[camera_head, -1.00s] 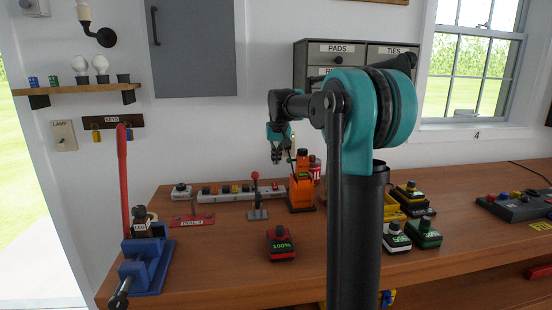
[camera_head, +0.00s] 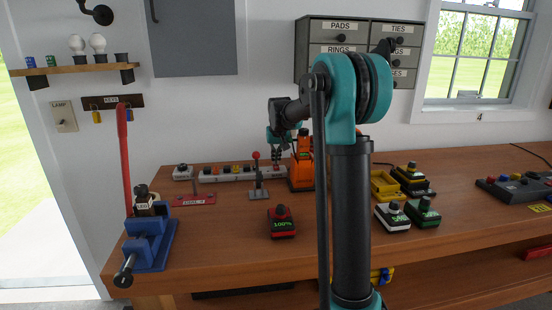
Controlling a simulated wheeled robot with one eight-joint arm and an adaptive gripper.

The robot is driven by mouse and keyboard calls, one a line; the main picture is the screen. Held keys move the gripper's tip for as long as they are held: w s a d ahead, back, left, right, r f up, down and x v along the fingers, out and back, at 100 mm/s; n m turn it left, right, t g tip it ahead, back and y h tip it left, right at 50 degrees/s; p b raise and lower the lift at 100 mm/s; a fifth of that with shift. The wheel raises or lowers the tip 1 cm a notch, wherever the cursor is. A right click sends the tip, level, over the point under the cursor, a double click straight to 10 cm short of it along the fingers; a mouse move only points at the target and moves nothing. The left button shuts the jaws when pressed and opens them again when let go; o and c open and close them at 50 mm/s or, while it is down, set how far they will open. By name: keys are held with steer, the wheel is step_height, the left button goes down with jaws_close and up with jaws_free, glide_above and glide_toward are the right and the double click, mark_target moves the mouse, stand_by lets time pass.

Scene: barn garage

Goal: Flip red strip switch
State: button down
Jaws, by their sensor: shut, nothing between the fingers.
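A white power strip (camera_head: 232,174) with several small coloured switches lies along the back of the workbench (camera_head: 230,249), against the wall. I cannot make out for sure which switch is the red one; the right end of the strip is partly behind my gripper and an orange device. My gripper (camera_head: 276,163) points down at the strip's right end, just left of the orange device (camera_head: 301,170). Its fingers look shut and empty. I cannot tell whether they touch the strip.
A red-knobbed lever (camera_head: 257,180) stands in front of the strip, close to my gripper. A red plate (camera_head: 194,199) lies to the left, and a red-black button box (camera_head: 281,222) nearer the front. A blue vise (camera_head: 150,245) stands at the left edge. Button boxes (camera_head: 393,216) stand right.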

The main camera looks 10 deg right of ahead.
steer(key=shift+w+f+g, duration=0.25)
steer(key=shift+g, duration=0.15)
steer(key=shift+w+f+g, duration=0.2)
steer(key=shift+g, duration=0.6)
steer(key=shift+w+f+g, duration=0.15)
steer(key=shift+g, duration=0.65)
